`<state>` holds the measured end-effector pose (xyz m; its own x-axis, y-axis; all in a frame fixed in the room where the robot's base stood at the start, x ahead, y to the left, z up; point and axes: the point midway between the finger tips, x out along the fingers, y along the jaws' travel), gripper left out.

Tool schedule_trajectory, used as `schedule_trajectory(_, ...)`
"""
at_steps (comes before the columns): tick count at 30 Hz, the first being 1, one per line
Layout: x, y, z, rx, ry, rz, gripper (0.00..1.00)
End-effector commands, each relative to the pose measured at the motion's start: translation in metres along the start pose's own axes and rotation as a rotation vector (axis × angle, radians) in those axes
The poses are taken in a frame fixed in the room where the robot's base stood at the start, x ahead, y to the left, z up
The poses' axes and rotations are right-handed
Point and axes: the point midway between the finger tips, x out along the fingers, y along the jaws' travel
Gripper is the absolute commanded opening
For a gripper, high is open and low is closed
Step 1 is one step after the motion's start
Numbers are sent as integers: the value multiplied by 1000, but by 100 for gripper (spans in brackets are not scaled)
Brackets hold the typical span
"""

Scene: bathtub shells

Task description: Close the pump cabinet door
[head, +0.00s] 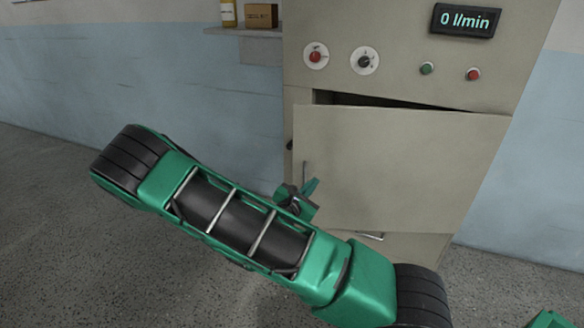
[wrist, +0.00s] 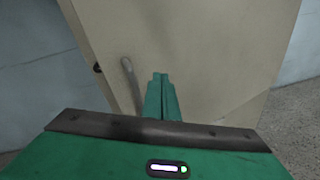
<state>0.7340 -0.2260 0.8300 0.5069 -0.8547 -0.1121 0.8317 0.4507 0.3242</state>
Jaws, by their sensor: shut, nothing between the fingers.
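The pump cabinet (head: 400,25) is a beige cabinet against the wall. Its door (head: 400,165) stands partly open, hinged at the right, with a dark gap along its top and left edge. The door's handle (head: 305,174) is a vertical bar near its left edge; it also shows in the wrist view (wrist: 132,86). My gripper (head: 312,188) is shut and empty, in front of the door's lower left part, just right of the handle. In the wrist view my green fingers (wrist: 161,80) point at the door's face. I cannot tell whether they touch it.
Above the door are a red knob (head: 315,56), a black knob (head: 364,61), a green button (head: 427,69), a red button (head: 473,74) and a display (head: 465,20) reading 0 l/min. A shelf (head: 230,31) at the left holds a bottle and a box. Speckled floor (head: 60,230) is clear at left.

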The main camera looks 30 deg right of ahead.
Motion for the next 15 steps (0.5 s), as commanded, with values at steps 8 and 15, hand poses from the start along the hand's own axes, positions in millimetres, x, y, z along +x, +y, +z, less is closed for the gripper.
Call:
schedule_trajectory(8,-27,54,-36,-290,-48,268,0)
schedule_trajectory(15,-29,66,-44,-350,-60,323,0)
